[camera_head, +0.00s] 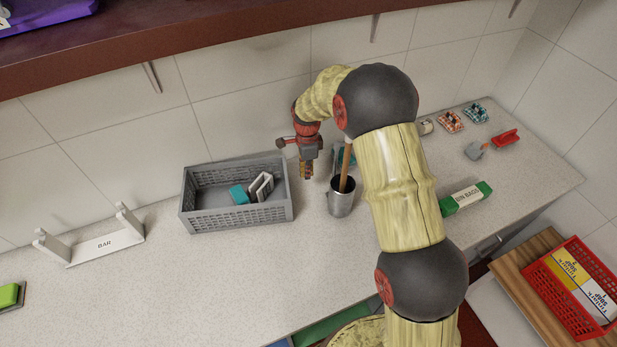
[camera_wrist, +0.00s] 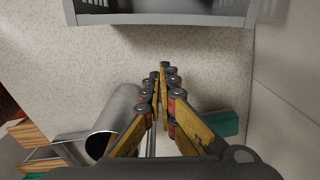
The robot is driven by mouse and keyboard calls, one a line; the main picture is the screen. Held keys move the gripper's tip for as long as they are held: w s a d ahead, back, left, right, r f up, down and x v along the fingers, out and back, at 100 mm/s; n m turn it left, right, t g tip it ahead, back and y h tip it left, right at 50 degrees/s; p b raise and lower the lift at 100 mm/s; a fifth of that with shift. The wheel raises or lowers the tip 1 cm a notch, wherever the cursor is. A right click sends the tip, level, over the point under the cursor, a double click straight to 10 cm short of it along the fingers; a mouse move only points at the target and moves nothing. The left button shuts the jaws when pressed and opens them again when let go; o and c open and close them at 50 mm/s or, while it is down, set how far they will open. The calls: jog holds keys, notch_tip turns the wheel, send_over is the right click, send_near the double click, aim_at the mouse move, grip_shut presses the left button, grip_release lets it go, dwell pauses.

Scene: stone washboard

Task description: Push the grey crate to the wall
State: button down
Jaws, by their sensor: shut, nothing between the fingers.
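The grey crate (camera_head: 238,216) stands upright on the counter, left of my gripper, with a teal item and a pale item inside. Its end shows at the top of the wrist view (camera_wrist: 160,19). The tiled wall (camera_head: 245,125) runs behind it; the crate's back side is close to the wall, but its lower back edge is hidden, so I cannot tell whether they touch. My gripper (camera_head: 306,174) points down beside the crate's right end, near the wall. Its fingertips (camera_wrist: 160,72) are together and empty, with bare counter between them and the crate.
A metal cup (camera_head: 341,203) with a wooden-handled tool stands just right of my gripper. A teal object (camera_wrist: 222,123) lies near the wall. A white BAR holder (camera_head: 104,245) stands left of the crate. The dark shelf (camera_head: 200,38) overhangs above. Counter before the crate is clear.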

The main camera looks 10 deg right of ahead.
aim_at(275, 199)
notch_tip(275, 199, down, 10)
jog(key=shift+w+d+r, duration=0.1)
jog(key=a, duration=0.3)
jog(key=shift+f+p, duration=0.3)
jog(key=shift+p, duration=0.05)
jog(key=shift+a, duration=0.5)
jog(key=a+b, duration=0.2)
jog(key=a, duration=0.6)
jog(key=shift+s+a, duration=0.15)
jog(key=shift+s, duration=0.05)
